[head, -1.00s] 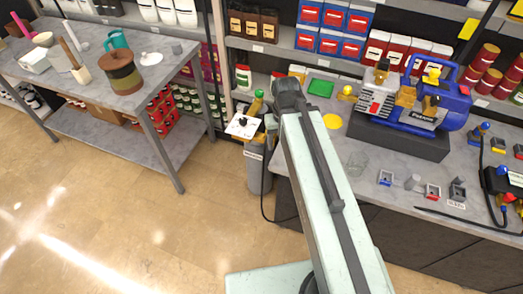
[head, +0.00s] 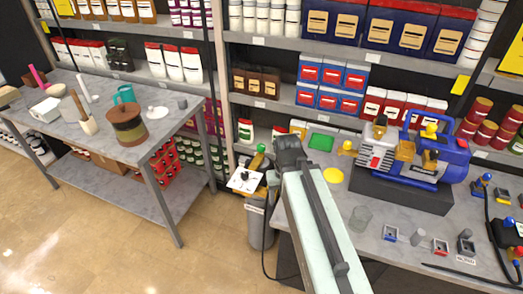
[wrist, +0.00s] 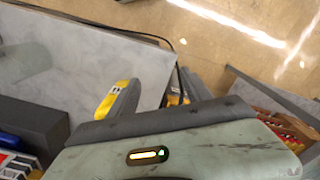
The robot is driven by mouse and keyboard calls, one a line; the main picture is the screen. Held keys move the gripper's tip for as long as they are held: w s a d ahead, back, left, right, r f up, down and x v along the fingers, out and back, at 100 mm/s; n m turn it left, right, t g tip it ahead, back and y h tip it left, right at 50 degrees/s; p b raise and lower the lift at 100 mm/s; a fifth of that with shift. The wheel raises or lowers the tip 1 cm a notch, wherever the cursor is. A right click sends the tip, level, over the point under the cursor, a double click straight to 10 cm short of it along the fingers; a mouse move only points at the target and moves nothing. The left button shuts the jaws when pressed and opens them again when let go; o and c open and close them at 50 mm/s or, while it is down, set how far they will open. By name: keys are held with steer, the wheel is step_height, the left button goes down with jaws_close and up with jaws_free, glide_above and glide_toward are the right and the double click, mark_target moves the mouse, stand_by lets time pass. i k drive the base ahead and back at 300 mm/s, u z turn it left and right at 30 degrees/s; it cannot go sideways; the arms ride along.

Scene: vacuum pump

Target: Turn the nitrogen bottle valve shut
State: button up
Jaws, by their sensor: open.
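The nitrogen bottle looks to be the grey cylinder (head: 257,226) standing on the floor at the left end of the right-hand bench. At its top, in the head view, are a green and yellow fitting (head: 257,160) and a white plate (head: 245,180) with small dark parts. My gripper (wrist: 157,83) shows in the wrist view with its two grey fingers apart and nothing clearly between them. Its left finger lies beside a yellow part, and a small yellow part shows by the right one. In the head view my arm hides most of the gripper, close to the bottle top.
The bench (head: 345,205) on the right carries a blue pump (head: 438,150) on a dark block, a yellow disc (head: 333,175) and a clear beaker (head: 360,217). A cable hangs beside the bottle. Another table (head: 75,105) stands left, with open floor between.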

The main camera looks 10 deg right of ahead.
mark_target(260, 147)
steer(key=k, duration=1.3)
steer(key=u, duration=0.4)
steer(key=i, duration=0.8)
steer(key=u, duration=0.5)
steer(key=i, duration=0.8)
steer(key=z, duration=0.7)
steer(key=i, duration=0.65)
steer(key=z, duration=0.45)
steer(key=k, duration=0.75)
steer(key=z, duration=0.25)
steer(key=i, duration=0.75)
steer(key=u, duration=0.1)
